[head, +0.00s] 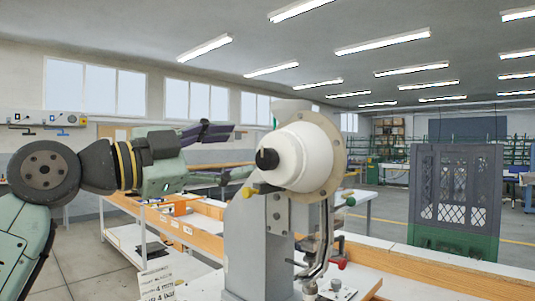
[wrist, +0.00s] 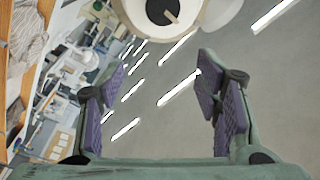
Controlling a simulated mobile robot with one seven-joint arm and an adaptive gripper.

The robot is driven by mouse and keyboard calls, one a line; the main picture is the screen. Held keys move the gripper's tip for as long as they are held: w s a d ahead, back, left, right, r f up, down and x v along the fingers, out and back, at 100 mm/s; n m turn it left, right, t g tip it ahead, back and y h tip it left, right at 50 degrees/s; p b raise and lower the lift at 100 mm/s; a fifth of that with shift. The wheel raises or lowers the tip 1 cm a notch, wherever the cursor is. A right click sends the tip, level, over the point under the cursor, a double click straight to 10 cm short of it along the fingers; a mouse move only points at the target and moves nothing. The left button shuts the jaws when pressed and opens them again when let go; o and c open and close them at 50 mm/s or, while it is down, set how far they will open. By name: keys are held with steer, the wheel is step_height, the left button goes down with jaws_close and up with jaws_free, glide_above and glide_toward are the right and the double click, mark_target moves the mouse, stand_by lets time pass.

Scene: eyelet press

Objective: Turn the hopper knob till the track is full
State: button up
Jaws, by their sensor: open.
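The eyelet press has a white round hopper (head: 307,153) with a black knob (head: 266,159) at its middle. Below the hopper, a curved metal track (head: 325,243) runs down the front of the press; whether eyelets lie in it is too small to tell. My gripper (head: 215,132) is to the left of the hopper, apart from the knob. In the wrist view, my gripper (wrist: 157,72) is open and empty with its purple pads wide apart. The hopper (wrist: 214,12) and the knob (wrist: 160,11), which bears a pale mark, show beyond the fingertips at the top edge.
The grey press body (head: 256,250) stands on a wood-edged bench (head: 440,275). A small sign (head: 158,283) stands at the front left of the press. A red-tipped lever (head: 337,264) is by the track. A grey-green cage (head: 455,200) stands at the right. Air left of the hopper is free.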

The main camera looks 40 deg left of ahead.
mark_target(263, 158)
steer(key=w+p, duration=0.1)
steer(key=w, duration=0.2)
steer(key=w+a+f+n+y+p, duration=0.1)
steer(key=w, duration=0.2)
steer(key=w+n+g+p, duration=0.1)
steer(key=w, duration=0.2)
steer(key=shift+a+f+y+p, duration=0.2)
steer(key=shift+a+y+p, duration=0.1)
steer(key=shift+a+y, duration=0.1)
steer(key=shift+w+d+f, duration=0.1)
steer(key=shift+w+d, duration=0.05)
steer(key=shift+w, duration=0.55)
steer(key=shift+c, duration=0.4)
steer(key=c, duration=1.1)
